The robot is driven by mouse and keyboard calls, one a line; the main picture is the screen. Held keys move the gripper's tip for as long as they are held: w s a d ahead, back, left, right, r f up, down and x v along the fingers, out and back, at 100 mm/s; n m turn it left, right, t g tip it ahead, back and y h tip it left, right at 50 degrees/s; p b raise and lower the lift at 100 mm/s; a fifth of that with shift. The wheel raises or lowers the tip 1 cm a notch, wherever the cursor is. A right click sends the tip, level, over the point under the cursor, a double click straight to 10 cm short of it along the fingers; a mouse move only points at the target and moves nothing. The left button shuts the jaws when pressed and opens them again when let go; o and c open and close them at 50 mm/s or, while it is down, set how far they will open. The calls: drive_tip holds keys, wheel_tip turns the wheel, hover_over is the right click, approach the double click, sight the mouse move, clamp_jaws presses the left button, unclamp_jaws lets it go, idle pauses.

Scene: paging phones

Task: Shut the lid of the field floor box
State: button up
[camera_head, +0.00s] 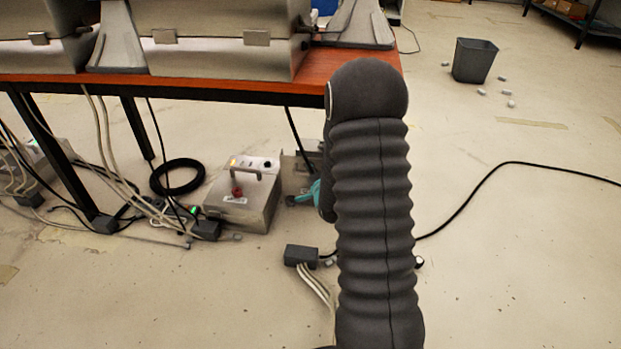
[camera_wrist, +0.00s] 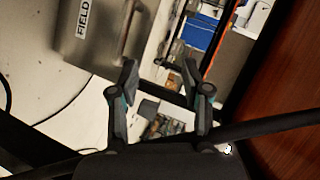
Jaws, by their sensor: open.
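A metal box with a handle, a red knob and a pale label (camera_head: 240,200) sits on the floor under the table in the head view. In the wrist view, a metal panel marked FIELD (camera_wrist: 95,45) with a bar handle fills the upper left. I cannot tell for sure how far its lid stands open. My gripper (camera_wrist: 160,68) is open, with nothing between its fingers, and the panel lies left of them. In the head view my gripper (camera_head: 302,197) shows just right of the box, partly hidden by my arm.
A wooden table (camera_head: 310,72) bearing metal cases overhangs the box, with dark legs (camera_head: 65,160) at left. Cables and a black coil (camera_head: 178,178) lie left of the box. A small dark block (camera_head: 300,255) lies in front.

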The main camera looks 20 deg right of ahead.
drive_tip(key=d+f+m+t+b, duration=0.1)
drive_tip(key=d+f+m+t, duration=0.2)
drive_tip(key=f, duration=0.7)
drive_tip(key=shift+m+g, duration=0.5)
drive_tip(key=shift+g, duration=0.1)
drive_tip(key=x, duration=0.4)
drive_tip(key=b+x, duration=0.1)
drive_tip(key=x, duration=0.8)
drive_tip(key=shift+d+r, duration=0.2)
drive_tip(key=shift+d, duration=0.05)
drive_tip(key=shift+s, duration=0.1)
clamp_jaws()
